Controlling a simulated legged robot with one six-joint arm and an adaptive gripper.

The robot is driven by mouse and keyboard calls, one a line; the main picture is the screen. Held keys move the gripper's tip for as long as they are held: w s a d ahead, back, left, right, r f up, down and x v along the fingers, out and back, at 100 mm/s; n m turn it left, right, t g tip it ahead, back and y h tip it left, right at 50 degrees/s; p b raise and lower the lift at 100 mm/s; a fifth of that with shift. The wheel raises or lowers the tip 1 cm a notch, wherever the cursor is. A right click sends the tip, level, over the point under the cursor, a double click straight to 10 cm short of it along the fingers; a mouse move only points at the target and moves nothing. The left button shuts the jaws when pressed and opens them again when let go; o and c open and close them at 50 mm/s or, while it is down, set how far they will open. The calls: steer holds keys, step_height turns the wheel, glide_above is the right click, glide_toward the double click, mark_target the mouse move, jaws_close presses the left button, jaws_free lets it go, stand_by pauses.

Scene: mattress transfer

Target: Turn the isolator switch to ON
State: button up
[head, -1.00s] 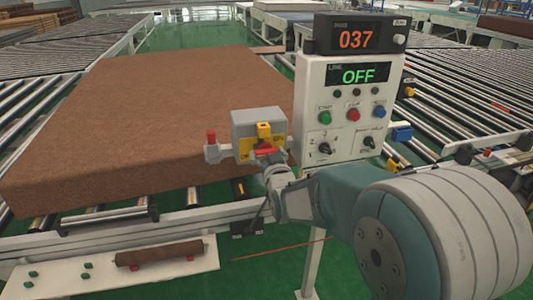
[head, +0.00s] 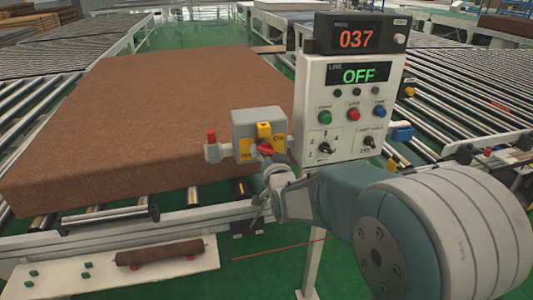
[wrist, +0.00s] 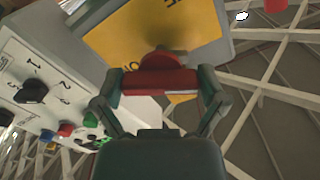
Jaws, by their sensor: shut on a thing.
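The isolator switch is a grey box (head: 259,118) with a yellow faceplate (head: 247,146) and a red handle (head: 265,148). OFF is lettered at the plate's lower left and ON at its upper right. The handle looks tilted, in between the two marks. In the wrist view the red handle (wrist: 160,80) lies across between my two fingers, under the yellow plate (wrist: 150,35). My gripper (wrist: 161,84) is shut on it; in the head view my gripper (head: 270,168) is small and partly hidden by my wrist. The line display (head: 358,75) reads OFF.
The control panel (head: 311,120) with buttons and knobs stands close right of the switch. A red-topped knob (head: 211,137) sticks out at the box's left. A brown mattress (head: 150,110) lies on the roller conveyor behind. A shelf (head: 190,265) with a brown roll is at front left.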

steer(key=m, duration=0.6)
steer(key=shift+m, duration=0.3)
steer(key=m, duration=0.4)
steer(key=shift+f+m, duration=0.1)
steer(key=shift+m, duration=0.9)
steer(key=shift+d+f, duration=0.1)
steer(key=o, duration=0.8)
steer(key=shift+d, duration=0.1)
steer(key=shift+s, duration=0.1)
steer(key=v, duration=1.1)
steer(key=shift+s, duration=0.4)
steer(key=shift+d, duration=0.1)
